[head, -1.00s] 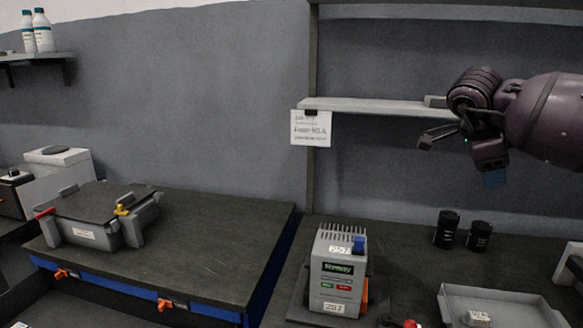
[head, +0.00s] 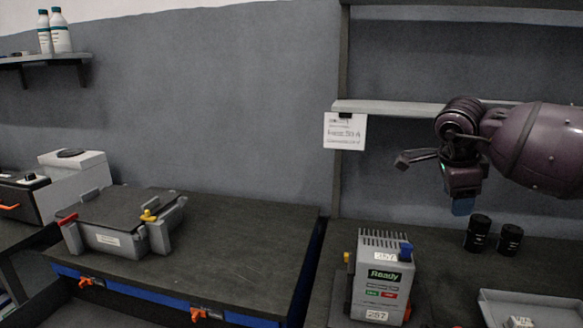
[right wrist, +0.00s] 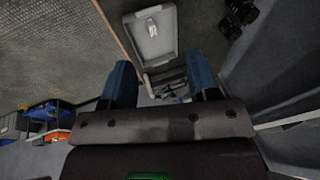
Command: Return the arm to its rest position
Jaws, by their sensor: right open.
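My right arm comes in from the right in the head view, a purple-grey arm held in the air in front of the shelf. Its right gripper (head: 462,202) hangs above the right bench, with a blue fingertip pointing down. In the right wrist view the two blue fingers of the right gripper (right wrist: 160,82) stand well apart with no object held between them. My left gripper is not in view.
A grey "Ready" device (head: 382,275), black cylinders (head: 478,233) and a grey tray (head: 490,308) stand on the right bench below the arm. A shelf (head: 385,108) runs behind it. A lidded grey box (head: 105,238) sits on the left bench. The air left of the gripper is clear.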

